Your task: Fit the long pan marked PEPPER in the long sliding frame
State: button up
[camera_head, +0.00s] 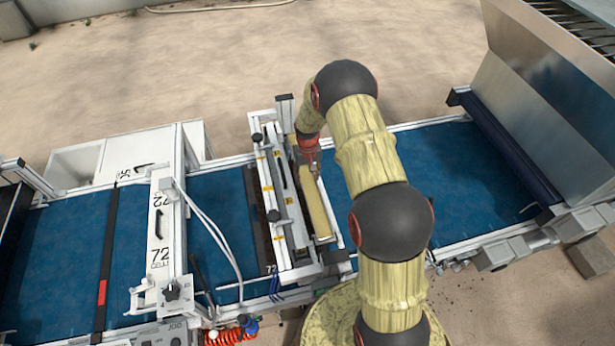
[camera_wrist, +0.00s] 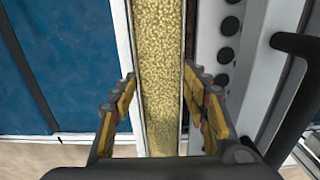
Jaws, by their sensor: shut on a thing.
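A long narrow pan (camera_head: 317,207) filled with pale yellow grains lies lengthwise across the blue belt in the head view. It also shows in the wrist view (camera_wrist: 160,45), running away between my fingers. My gripper (camera_wrist: 160,80) is shut across the pan's two long side walls, one finger on each side. In the head view my gripper (camera_head: 308,150) is at the pan's far part, partly hidden by my arm. A long pale frame (camera_head: 283,190) spans the belt along the pan's left side. I cannot read a PEPPER mark, and cannot tell if the pan is seated.
A second gantry marked 72 (camera_head: 160,225) crosses the belt (camera_head: 210,205) farther left. A metal hopper (camera_head: 545,90) stands at the right end. The belt right of my arm is bare. In the wrist view, a dark handle-like bar (camera_wrist: 298,46) stands close right of my gripper.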

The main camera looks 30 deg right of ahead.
jog(key=shift+f, duration=0.2)
jog(key=o, duration=1.2)
notch_tip(320, 180, up, 12)
jog(key=shift+f, duration=0.1)
jog(key=shift+s, duration=0.1)
